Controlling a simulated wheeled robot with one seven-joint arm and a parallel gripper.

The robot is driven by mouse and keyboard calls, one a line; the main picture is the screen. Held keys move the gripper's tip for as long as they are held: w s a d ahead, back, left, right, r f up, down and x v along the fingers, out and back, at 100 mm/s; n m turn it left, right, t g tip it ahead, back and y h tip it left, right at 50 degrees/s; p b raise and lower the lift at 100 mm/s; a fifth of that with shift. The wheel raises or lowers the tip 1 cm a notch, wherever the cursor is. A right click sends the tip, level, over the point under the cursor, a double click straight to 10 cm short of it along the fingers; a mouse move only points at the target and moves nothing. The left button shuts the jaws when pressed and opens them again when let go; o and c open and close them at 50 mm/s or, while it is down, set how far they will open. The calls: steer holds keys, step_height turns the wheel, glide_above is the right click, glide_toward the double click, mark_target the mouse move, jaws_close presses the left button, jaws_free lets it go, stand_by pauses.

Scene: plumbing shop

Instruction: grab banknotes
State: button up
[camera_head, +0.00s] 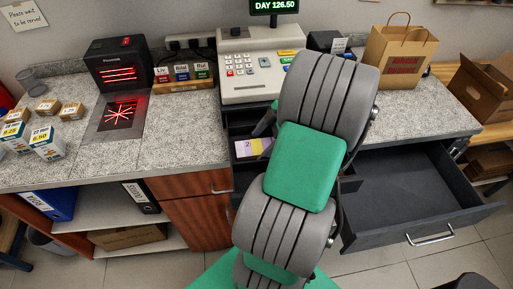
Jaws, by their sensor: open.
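Purple and yellowish banknotes (254,147) lie in the open cash drawer (243,169) under the cash register (262,67). Only their left part shows; my arm covers the rest of the drawer. My gripper (265,121) is mostly hidden behind my grey and green arm. A small dark part of it shows just above the banknotes, at the drawer's back. It is open, but its fingertips are not clear. I cannot tell whether it touches the notes.
A large dark drawer (405,217) stands pulled out at the right, its visible inside empty. A scanner (121,66), small boxes (47,143) and a card stand (181,76) are on the counter at left. A paper bag (398,53) and cardboard box (487,88) are at right.

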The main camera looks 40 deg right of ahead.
steer(key=c, duration=1.5)
